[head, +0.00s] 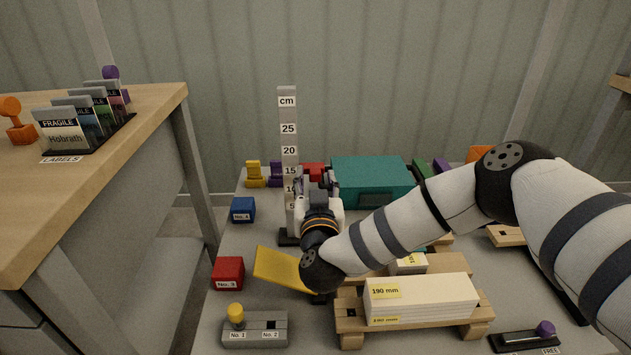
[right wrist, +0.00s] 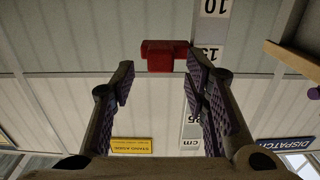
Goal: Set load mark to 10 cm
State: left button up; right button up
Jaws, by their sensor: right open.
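A grey upright scale (head: 288,140) marked in cm stands on a dark foot behind my right gripper. A red block (head: 313,170), which looks like the load mark, is just right of the scale, near the 15 label. In the right wrist view the scale (right wrist: 207,30) appears upside down, and the red block (right wrist: 165,56) is beside it near the 15. My right gripper (head: 317,182) is open, its fingers pointing at the red block. In the right wrist view the block shows beyond and between the fingertips, apparently not held. My left gripper is out of view.
A teal case (head: 372,180) stands right of the scale. A pallet with white boards (head: 420,298) lies in front, below my right arm. A yellow panel (head: 280,268) and red No. 3 block (head: 228,272) are at front left. A wooden desk (head: 150,105) borders the left.

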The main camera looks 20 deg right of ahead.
jog(key=shift+w+d, duration=0.1)
jog(key=shift+w, duration=0.3)
grip_shut()
notch_tip(320, 180, down, 5)
jog(key=shift+r+b, duration=0.1)
jog(key=shift+b, duration=1)
grip_release()
